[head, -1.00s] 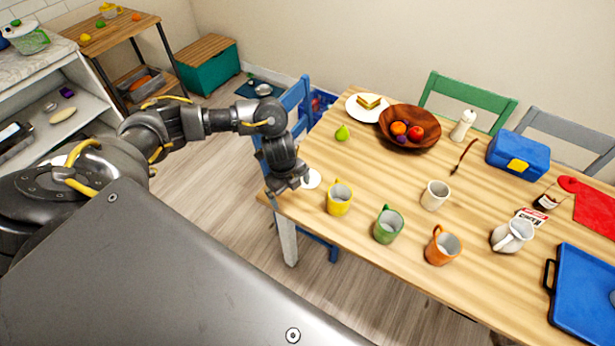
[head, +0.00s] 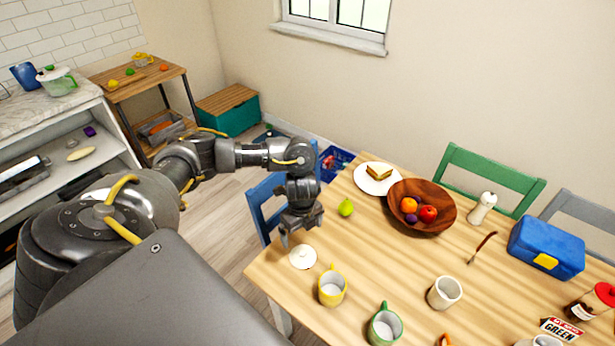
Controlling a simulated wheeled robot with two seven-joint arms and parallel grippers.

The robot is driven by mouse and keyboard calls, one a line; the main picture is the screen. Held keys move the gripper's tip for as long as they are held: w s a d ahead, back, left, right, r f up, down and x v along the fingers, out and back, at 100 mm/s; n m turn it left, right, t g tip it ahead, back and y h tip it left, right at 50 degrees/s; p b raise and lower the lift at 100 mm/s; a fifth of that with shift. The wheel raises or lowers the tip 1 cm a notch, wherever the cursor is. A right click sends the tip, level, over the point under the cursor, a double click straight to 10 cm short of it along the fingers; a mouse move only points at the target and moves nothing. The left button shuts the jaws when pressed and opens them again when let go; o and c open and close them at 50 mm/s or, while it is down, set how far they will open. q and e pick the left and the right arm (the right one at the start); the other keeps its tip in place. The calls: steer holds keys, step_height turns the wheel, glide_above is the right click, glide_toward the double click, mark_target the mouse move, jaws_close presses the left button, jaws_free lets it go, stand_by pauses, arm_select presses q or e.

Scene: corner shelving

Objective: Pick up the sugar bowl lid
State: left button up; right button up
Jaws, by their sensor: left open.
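The sugar bowl lid, a small round white lid (head: 303,259) with a knob, lies flat on the near left part of the wooden table (head: 385,270). My left gripper (head: 302,236) points down just behind and above the lid in the picture, its jaws open and empty. It appears apart from the lid, though the exact height gap is hard to judge. My right gripper is not in view.
A yellow mug (head: 332,288) stands close to the lid's right, with a green mug (head: 385,325) and a white cup (head: 445,292) beyond. A pear (head: 346,207), plate (head: 377,180) and wooden fruit bowl (head: 436,222) lie farther back. A blue chair (head: 262,205) is at the left edge.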

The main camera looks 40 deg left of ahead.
mark_target(302, 251)
arm_select(q)
steer(key=f, duration=0.1)
steer(key=s+f+b, duration=0.1)
steer(key=f, duration=0.1)
steer(key=shift+a, duration=0.15)
steer(key=shift+w+a+f, duration=0.1)
steer(key=shift+w+f, duration=0.05)
steer(key=shift+f, duration=1.1)
steer(key=f, duration=0.3)
steer(key=f+p, duration=0.1)
steer(key=shift+d+f, duration=0.2)
steer(key=shift+d, duration=0.2)
steer(key=shift+f, duration=0.3)
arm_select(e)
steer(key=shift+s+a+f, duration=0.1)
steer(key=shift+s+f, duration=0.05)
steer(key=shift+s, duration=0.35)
arm_select(q)
steer(key=shift+c, duration=0.4)
